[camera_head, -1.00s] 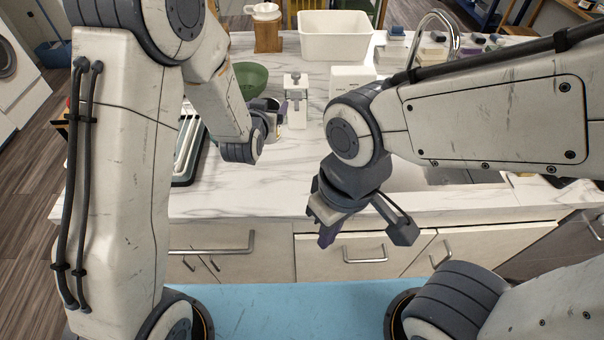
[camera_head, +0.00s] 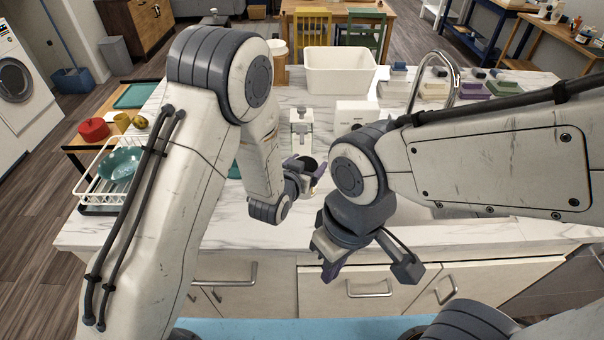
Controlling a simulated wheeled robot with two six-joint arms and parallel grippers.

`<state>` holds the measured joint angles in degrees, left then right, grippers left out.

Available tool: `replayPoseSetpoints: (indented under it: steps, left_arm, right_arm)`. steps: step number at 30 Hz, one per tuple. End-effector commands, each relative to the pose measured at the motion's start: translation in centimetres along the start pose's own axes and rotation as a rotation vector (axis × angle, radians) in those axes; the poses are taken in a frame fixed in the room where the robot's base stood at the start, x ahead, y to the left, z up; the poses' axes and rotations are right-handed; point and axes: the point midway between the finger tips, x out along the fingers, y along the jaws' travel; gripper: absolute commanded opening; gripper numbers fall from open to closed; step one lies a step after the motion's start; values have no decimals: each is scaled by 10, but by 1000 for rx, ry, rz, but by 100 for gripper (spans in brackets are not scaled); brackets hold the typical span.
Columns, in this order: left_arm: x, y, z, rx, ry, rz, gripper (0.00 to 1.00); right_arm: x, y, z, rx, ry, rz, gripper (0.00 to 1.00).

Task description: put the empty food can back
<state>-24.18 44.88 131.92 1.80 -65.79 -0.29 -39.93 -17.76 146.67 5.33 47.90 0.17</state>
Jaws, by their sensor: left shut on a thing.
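My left gripper (camera_head: 308,176) is over the marble counter, left of the picture's middle. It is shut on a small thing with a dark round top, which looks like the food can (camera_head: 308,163). The fingers and wrist hide most of the can's body. My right gripper (camera_head: 368,266) hangs at the counter's front edge, lower and to the right. Its fingers are spread, with nothing visible between them.
A grey-white device (camera_head: 301,128) stands just behind the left gripper, beside a white box (camera_head: 356,112). A white bin (camera_head: 340,73) stands farther back. A dish rack (camera_head: 95,188) is at left; a faucet (camera_head: 455,70) is at right.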

Motion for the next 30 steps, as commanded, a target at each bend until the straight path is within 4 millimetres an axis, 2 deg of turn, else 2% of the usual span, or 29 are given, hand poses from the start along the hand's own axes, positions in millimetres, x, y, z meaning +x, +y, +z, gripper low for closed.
replayPoseSetpoints:
  steps: [2, 6, 15, 29, 30]
  left_arm:
    - [-4, -8, 7, -1, -3, -3, 30]
    - [-5, -12, 14, -1, -1, 0, 30]
    - [7, -11, 45, -1, -2, 1, 30]
    - [11, -11, 53, 0, 2, 1, 30]
    - [10, -11, 52, 0, 2, 1, 98]
  right_arm:
    - [-5, 0, 0, 0, 0, 0, 0]
    - [-7, 0, 0, -1, 0, 0, 0]
    - [-20, -1, -1, -3, 0, 0, 0]
    - [-14, -1, -1, -3, 0, 0, 0]
    - [-16, -1, -1, -3, 0, 0, 0]
